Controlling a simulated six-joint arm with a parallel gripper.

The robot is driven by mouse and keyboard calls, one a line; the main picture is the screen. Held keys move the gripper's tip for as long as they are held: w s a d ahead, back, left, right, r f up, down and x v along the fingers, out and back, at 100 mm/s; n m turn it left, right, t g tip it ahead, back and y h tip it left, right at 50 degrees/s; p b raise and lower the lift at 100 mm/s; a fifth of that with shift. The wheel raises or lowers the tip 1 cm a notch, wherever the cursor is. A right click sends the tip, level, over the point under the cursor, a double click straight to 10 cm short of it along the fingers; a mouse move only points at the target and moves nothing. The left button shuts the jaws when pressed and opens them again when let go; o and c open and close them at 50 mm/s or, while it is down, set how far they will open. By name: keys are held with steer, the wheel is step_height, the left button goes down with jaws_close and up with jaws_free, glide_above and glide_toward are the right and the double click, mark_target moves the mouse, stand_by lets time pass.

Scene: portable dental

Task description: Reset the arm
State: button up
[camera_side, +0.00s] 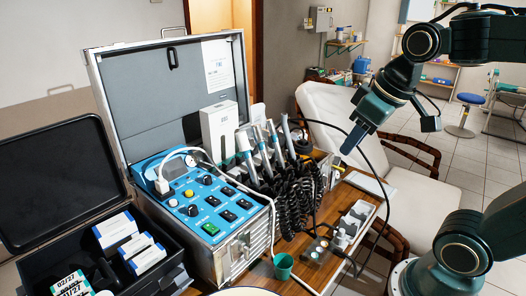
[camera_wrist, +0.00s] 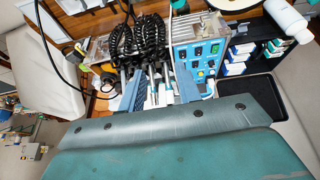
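My arm comes in from the right in the side view. My gripper (camera_side: 354,138) hangs in the air, pointing down, to the right of the dental case. In the wrist view my gripper (camera_wrist: 158,80) shows two blue fingers standing apart, with no object held between them. The handpieces and coiled black hoses (camera_wrist: 140,42) show beyond and between the fingers, apart from them. In the side view the open dental case (camera_side: 236,250) with its blue control panel (camera_side: 205,195) stands on the table, and handpieces (camera_side: 262,150) stand upright at its right side.
An open black box (camera_side: 150,278) with small cartons stands at the left. A green cup (camera_side: 283,266) is at the table's front. A white tray (camera_side: 318,280) with small containers lies right of the hoses. A pale dental chair (camera_side: 325,105) stands behind. The air around my gripper is clear.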

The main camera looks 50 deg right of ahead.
steer(key=s+a+f, duration=0.2)
steer(key=s, duration=0.3)
steer(key=shift+a+f+t+y, duration=0.2)
steer(key=shift+a+t+y, duration=0.1)
steer(key=shift+a+t, duration=0.1)
steer(key=shift+c, duration=0.4)
